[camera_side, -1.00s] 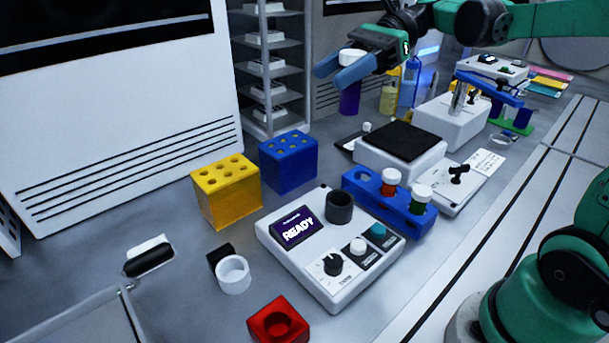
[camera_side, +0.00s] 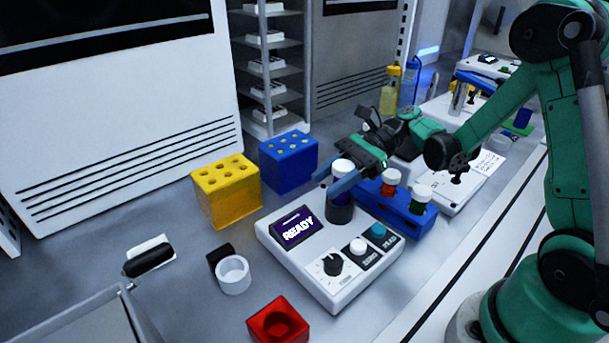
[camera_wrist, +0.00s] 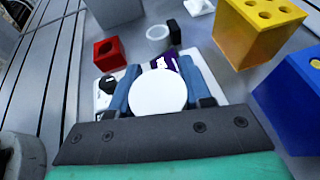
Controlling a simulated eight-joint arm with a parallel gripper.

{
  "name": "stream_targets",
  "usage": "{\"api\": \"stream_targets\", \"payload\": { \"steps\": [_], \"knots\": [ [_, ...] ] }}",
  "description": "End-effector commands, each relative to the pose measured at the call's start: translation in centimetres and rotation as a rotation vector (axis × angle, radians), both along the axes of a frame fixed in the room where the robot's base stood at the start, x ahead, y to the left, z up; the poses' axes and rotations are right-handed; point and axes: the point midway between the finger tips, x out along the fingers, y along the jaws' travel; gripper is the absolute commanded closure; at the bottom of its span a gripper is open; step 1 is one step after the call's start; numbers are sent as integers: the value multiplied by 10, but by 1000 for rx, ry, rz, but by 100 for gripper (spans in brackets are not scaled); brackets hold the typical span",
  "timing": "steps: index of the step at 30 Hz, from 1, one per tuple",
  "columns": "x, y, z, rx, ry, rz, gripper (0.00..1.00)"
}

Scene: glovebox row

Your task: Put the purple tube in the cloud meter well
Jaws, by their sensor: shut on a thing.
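The purple tube (camera_side: 341,185) has a white cap and stands upright at the dark round well (camera_side: 339,212) of the white meter (camera_side: 331,277), whose screen reads READY. Its lower end is hidden by the well's collar, so it appears to be at least partly inside. My gripper (camera_side: 343,180) is shut on the tube, just below the cap. In the wrist view the white cap (camera_wrist: 158,93) sits between my blue fingers (camera_wrist: 160,86) and hides the well.
A blue rack (camera_side: 408,222) with a red and a green tube stands right behind the meter. Yellow (camera_side: 227,194) and blue (camera_side: 289,163) blocks with holes are to the left. A red block (camera_side: 278,322) and a white ring (camera_side: 233,275) lie in front.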

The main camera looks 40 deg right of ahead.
Motion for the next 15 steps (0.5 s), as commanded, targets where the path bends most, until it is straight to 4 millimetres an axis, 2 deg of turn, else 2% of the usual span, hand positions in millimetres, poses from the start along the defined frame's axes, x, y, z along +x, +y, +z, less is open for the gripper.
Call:
{"api": "stream_targets", "payload": {
  "steps": [3,6,15],
  "knots": [
    [0,0,-15,0,0,0,100],
    [0,0,-21,0,0,0,100],
    [0,0,-22,0,0,0,100]
  ]
}}
